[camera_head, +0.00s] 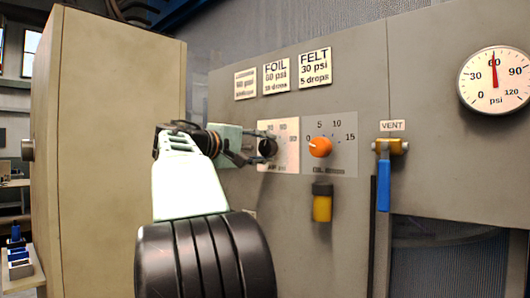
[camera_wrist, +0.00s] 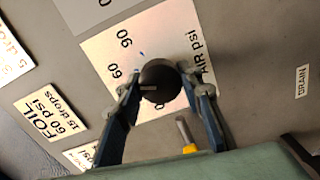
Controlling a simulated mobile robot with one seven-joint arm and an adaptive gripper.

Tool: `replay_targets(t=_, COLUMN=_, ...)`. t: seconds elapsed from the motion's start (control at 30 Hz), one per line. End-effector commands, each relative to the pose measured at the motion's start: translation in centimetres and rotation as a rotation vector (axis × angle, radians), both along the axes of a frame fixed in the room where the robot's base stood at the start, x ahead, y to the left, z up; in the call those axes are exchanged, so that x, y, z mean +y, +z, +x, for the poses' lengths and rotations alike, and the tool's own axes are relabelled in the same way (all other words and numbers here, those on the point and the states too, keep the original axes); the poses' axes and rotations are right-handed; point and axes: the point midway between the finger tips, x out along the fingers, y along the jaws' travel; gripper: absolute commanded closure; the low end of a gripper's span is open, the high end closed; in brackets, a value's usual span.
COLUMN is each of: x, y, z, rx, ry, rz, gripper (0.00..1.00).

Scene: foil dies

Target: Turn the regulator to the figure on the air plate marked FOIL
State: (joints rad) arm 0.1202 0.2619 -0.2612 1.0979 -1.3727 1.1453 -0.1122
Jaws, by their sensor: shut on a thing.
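The regulator is a black round knob (camera_head: 267,147) on a white dial plate; in the wrist view the knob (camera_wrist: 161,78) shows from the front. My gripper (camera_wrist: 164,88) is shut on it, one finger on each side; in the head view my gripper (camera_head: 257,149) reaches it from the left. The dial plate (camera_wrist: 105,50) shows 60 and 90; other figures are partly covered by my fingers. The knob's setting is hard to read. The FOIL plate (camera_head: 276,76) reads 60 psi, 15 drops; it also shows in the wrist view (camera_wrist: 48,112).
The pressure gauge (camera_head: 495,80) at right has its red needle close to 60. An orange knob (camera_head: 320,147) sits just right of the regulator, above a yellow bowl (camera_head: 322,206). The blue VENT handle (camera_head: 384,185) hangs down. A FELT plate (camera_head: 314,68) reads 30 psi.

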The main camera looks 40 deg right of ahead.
Motion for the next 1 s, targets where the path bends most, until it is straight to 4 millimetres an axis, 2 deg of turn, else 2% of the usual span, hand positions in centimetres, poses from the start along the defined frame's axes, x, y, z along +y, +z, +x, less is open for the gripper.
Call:
replay_targets(t=0.5, x=-0.01, y=-0.09, z=0.01, rx=-0.018, ry=0.000, rz=0.004, gripper=0.91)
replay_targets(t=0.53, x=-0.01, y=-0.10, z=0.01, rx=-0.018, ry=0.000, rz=0.004, gripper=0.64)
replay_targets(t=0.67, x=-0.01, y=-0.08, z=0.02, rx=-0.017, ry=0.000, rz=0.002, gripper=0.50)
replay_targets(t=1.0, x=0.24, y=-0.02, z=0.03, rx=-0.018, ry=0.001, rz=0.002, gripper=0.48)
